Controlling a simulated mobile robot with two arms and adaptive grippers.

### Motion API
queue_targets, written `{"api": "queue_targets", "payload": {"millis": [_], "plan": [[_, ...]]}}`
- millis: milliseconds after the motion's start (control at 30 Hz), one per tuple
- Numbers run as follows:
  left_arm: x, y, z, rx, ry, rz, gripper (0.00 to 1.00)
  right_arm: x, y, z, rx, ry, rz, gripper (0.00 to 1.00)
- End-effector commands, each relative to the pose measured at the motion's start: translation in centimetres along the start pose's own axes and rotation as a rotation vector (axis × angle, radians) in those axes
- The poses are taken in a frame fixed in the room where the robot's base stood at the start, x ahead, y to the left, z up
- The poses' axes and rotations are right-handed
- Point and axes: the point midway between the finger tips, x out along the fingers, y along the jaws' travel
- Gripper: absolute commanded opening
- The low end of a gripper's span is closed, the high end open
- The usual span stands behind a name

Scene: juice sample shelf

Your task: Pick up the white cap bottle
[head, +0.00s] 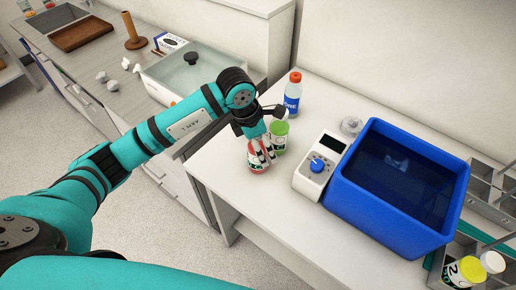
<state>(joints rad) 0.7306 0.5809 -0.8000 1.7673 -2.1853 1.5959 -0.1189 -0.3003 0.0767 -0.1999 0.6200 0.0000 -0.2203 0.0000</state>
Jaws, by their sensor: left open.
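Another white-topped container (492,262) stands at the bottom right, beside a yellow-topped one (463,272). My left gripper (262,154) is open and points down, its fingers in front of a red-topped container (256,160) and beside the green-topped one. I cannot tell whether the fingers touch either. My right gripper is out of view.
A clear bottle with an orange cap (292,96) stands behind. A white device (318,168) and a blue water-filled tub (380,222) stand to the right. The white table (222,172) is clear left of the containers.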

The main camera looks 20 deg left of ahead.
Motion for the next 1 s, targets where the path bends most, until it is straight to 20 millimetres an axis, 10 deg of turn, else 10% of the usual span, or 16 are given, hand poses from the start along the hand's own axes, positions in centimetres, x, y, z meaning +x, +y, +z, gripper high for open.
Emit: {"api": "queue_targets", "payload": {"millis": [100,700,1000], "plan": [[0.01,0.00,-0.01,0.000,0.000,0.000,0.82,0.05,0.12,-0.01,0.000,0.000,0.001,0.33],[-0.13,0.05,0.05,0.000,-0.002,0.001,0.05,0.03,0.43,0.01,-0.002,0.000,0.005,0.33],[-0.30,0.06,0.12,0.000,-0.003,0.002,0.05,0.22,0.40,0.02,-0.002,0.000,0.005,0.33]]}}
